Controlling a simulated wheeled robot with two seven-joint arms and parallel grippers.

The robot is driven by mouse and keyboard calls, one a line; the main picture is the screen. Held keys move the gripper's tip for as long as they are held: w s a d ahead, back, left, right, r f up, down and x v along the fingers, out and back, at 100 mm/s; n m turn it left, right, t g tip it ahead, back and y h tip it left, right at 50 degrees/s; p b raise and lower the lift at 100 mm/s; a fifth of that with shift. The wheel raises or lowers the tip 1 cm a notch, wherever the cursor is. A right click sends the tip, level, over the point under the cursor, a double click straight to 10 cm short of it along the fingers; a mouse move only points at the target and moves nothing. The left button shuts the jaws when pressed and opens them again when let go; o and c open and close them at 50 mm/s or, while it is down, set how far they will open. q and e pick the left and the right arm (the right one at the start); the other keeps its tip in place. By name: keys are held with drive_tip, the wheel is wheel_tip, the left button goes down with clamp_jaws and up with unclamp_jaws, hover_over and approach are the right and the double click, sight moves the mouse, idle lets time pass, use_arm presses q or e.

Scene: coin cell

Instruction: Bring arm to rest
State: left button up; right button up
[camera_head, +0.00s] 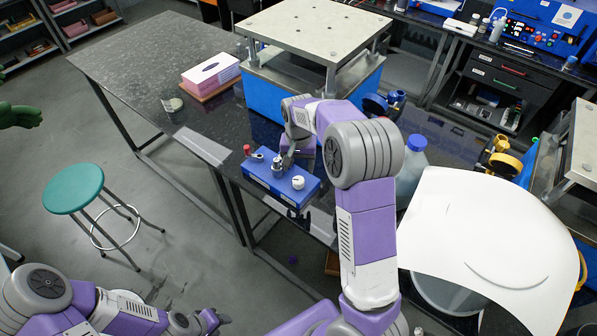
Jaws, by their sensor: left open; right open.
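My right arm reaches forward over the dark bench. Its gripper (284,162) is open, low over a blue box (262,184) near the bench's front edge. The box carries a silver cylindrical part (277,168), a white round knob (298,182) and a red-tipped fitting (248,150). The fingertips are close to the silver part; I cannot tell whether they touch it. My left gripper (214,319) is open, low at the bottom of the view, away from the bench and apart from any object. Its fingers are small and partly unclear.
A tall blue machine with a pale top plate (315,38) stands behind the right arm. A tissue box (211,73) and a small jar (172,103) sit on the bench (140,60). A green stool (73,188) stands left. A white curved panel (490,245) is at right, near a bottle (411,168).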

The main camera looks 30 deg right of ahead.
drive_tip(key=shift+r, duration=0.5)
